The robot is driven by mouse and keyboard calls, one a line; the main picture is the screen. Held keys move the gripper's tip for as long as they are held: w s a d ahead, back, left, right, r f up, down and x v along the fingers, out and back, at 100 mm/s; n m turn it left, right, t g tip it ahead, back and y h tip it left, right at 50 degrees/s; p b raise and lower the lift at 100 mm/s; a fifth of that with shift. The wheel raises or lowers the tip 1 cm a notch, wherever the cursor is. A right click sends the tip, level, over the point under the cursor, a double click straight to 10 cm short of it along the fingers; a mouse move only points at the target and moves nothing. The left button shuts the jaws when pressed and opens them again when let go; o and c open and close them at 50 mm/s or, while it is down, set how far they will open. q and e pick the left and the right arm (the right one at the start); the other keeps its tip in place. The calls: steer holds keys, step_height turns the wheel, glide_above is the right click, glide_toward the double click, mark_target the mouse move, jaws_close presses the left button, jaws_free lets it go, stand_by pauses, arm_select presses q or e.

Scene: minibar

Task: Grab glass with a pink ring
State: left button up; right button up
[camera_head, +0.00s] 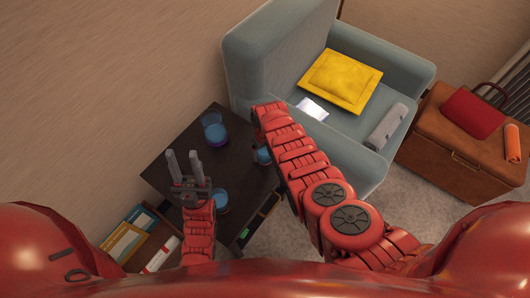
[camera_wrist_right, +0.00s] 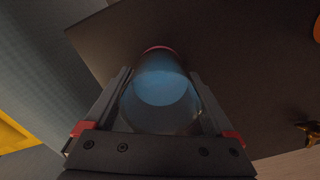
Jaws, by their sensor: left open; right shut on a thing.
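In the right wrist view, my right gripper (camera_wrist_right: 162,78) is shut on a glass (camera_wrist_right: 165,92) with blue liquid and a pinkish-red ring at its far end. The glass lies between the two fingers. In the head view, my right arm covers the right gripper, and a blue glass (camera_head: 263,155) shows partly beside that arm; I cannot tell if it is the held one. My left gripper (camera_head: 184,157) is open and empty above the dark table (camera_head: 165,180).
Two blue glasses (camera_head: 216,134) stand near the table's back, one with a purple ring. Another glass (camera_head: 221,200) stands right of my left gripper. Books (camera_head: 125,240) lie at the front left. A grey armchair (camera_head: 265,60) with a yellow cushion (camera_head: 340,80) borders the table.

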steer(key=shift+r, duration=0.3)
